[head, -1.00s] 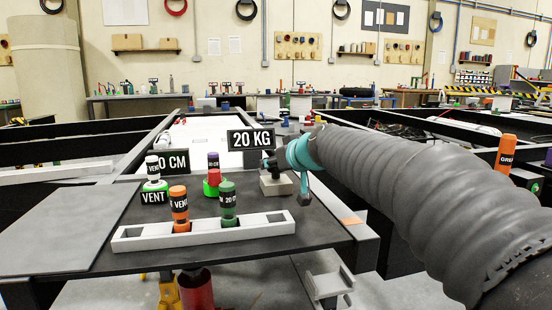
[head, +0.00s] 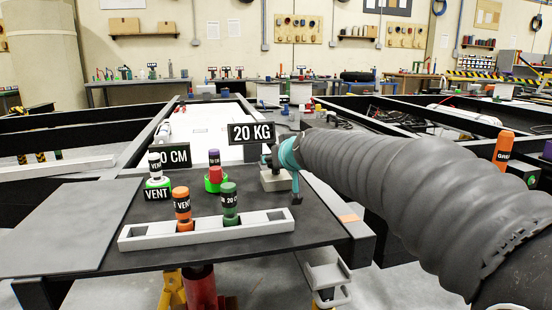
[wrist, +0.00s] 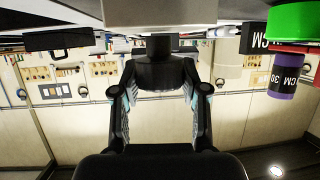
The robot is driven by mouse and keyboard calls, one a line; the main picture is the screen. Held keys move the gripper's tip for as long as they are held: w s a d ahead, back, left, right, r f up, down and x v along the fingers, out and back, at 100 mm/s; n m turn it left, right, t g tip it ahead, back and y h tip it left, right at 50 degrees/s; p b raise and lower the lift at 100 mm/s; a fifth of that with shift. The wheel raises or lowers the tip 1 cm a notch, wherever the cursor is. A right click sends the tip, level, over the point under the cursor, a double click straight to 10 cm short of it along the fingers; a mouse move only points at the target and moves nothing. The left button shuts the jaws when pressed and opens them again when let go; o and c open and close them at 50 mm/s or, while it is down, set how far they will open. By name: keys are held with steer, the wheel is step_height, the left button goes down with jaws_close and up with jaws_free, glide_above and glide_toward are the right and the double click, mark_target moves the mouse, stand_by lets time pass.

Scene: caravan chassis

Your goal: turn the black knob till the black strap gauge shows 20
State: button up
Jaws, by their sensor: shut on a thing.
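The black knob (wrist: 158,72) stands on a pale block and sits between my gripper's fingers, which are shut on it. In the head view my gripper (head: 277,158) is over the pale block (head: 276,181), at the right of the dark tabletop; the fingers largely hide the knob there. Just behind and left of the block, a black plate (head: 251,134) reads "20 KG" in white; it looks like the gauge's display. The pale block (wrist: 160,12) also shows at the top of the upside-down wrist view. The strap itself cannot be made out.
A white rail (head: 208,229) holds an orange and a green labelled cylinder. A red-and-green piece (head: 215,180) with a purple-topped cylinder, a "VENT" piece (head: 157,182) and a "CM" plate stand left of the block. Dark chassis beams surround the tabletop (head: 200,258).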

steer(key=o, duration=1.2)
steer(key=shift+c, duration=0.2)
steer(key=shift+s, duration=0.1)
steer(key=v, duration=1.2)
